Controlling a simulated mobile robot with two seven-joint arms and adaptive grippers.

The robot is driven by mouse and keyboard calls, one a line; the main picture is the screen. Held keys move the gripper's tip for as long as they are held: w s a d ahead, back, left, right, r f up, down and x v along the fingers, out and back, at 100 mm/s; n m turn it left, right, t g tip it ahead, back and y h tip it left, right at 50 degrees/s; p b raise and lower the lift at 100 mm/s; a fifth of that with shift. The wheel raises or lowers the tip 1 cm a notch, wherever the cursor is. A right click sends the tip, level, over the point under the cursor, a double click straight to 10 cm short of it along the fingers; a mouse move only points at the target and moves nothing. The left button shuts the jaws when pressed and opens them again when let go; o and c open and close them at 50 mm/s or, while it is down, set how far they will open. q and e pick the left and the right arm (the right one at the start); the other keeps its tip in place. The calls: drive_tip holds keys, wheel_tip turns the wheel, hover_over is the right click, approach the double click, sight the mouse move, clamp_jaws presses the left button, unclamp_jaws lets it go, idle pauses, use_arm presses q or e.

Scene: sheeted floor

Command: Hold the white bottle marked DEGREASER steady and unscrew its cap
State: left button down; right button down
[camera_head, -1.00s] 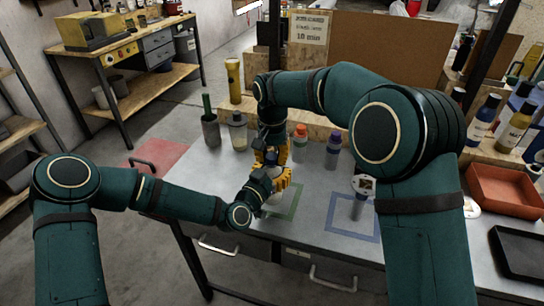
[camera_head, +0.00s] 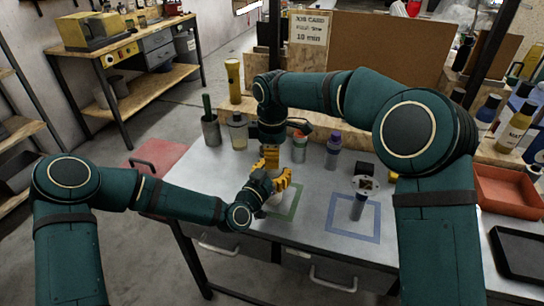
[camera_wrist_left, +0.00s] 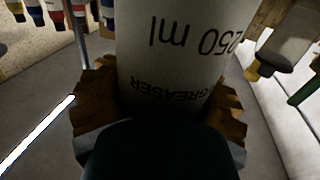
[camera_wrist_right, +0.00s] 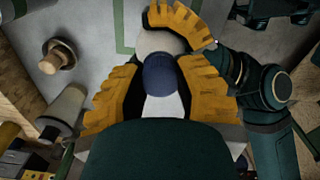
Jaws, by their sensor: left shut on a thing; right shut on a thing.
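The white bottle (camera_wrist_left: 180,50) fills the middle of the left wrist view, with "250 ml" and "GREASER" upside down on its side. My left gripper (camera_wrist_left: 160,108) is shut around it; in the head view this gripper (camera_head: 270,188) sits low over the bench. My right gripper (camera_head: 270,160) comes down from above, over the bottle. In the right wrist view a dark blue cap (camera_wrist_right: 160,75) is between the right fingers, with the bottle's white top (camera_wrist_right: 160,43) beyond it. The head view hides the cap behind the fingers. I cannot tell whether cap and bottle still touch.
Bottles with orange (camera_head: 300,146) and purple (camera_head: 333,150) caps stand behind, right of my grippers. The blue-outlined square (camera_head: 373,238) is at right; a red tray (camera_head: 508,192) lies beyond.

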drive_tip(key=shift+r, duration=0.25)
idle(0.6)
drive_tip(key=shift+r, duration=0.8)
drive_tip(key=shift+r, duration=0.1)
drive_tip(key=shift+r, duration=1.95)
use_arm(q)
unclamp_jaws()
